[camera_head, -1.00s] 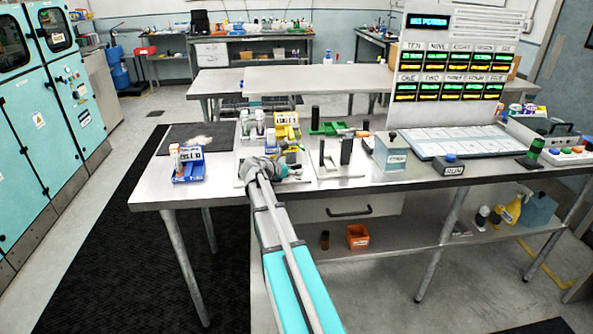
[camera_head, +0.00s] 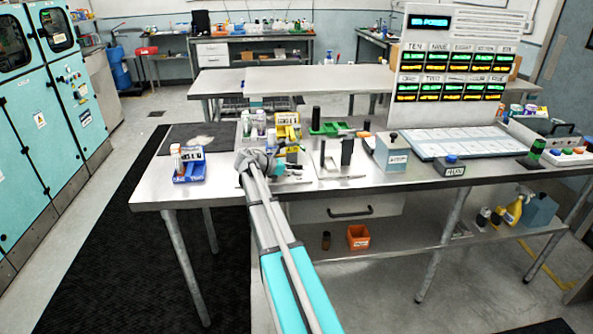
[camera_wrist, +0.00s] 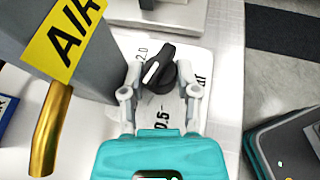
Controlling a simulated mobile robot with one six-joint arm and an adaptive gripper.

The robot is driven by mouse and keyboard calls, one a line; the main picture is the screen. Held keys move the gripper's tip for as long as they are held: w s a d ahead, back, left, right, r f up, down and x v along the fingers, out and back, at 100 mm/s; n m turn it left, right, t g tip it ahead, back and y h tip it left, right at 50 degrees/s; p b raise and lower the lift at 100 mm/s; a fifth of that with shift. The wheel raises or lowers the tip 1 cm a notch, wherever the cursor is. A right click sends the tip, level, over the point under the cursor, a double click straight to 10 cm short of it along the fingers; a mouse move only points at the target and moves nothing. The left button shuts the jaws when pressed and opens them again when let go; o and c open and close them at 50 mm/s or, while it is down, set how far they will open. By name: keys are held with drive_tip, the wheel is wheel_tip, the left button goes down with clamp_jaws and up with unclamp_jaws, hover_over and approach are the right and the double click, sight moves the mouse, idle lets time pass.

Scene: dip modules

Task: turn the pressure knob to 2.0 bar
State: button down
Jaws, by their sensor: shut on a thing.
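The pressure knob (camera_wrist: 165,62) is black with a white pointer mark, on a white dial plate (camera_wrist: 187,50) in the wrist view. The mark faces the left side of the dial, slanting down-left. "2.0" is printed just left of the knob's upper part, and a number that looks like 0.5 lies below it. My gripper (camera_wrist: 161,76) has one grey finger on each side of the knob and is shut on it. In the head view my teal gripper (camera_head: 278,168) is over the near bench, and the knob cannot be made out there.
A grey block with a yellow AIR label (camera_wrist: 66,38) and a brass pipe (camera_wrist: 50,130) stand close on the left in the wrist view. In the head view, a blue tray (camera_head: 188,178) is left of my arm and a yellow bin (camera_head: 287,119) is behind it.

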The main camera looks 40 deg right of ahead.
drive_tip(key=shift+s+m+g+y, duration=0.2)
drive_tip(key=shift+m+g+y, duration=0.3)
drive_tip(key=shift+m+g, duration=0.7)
idle(0.8)
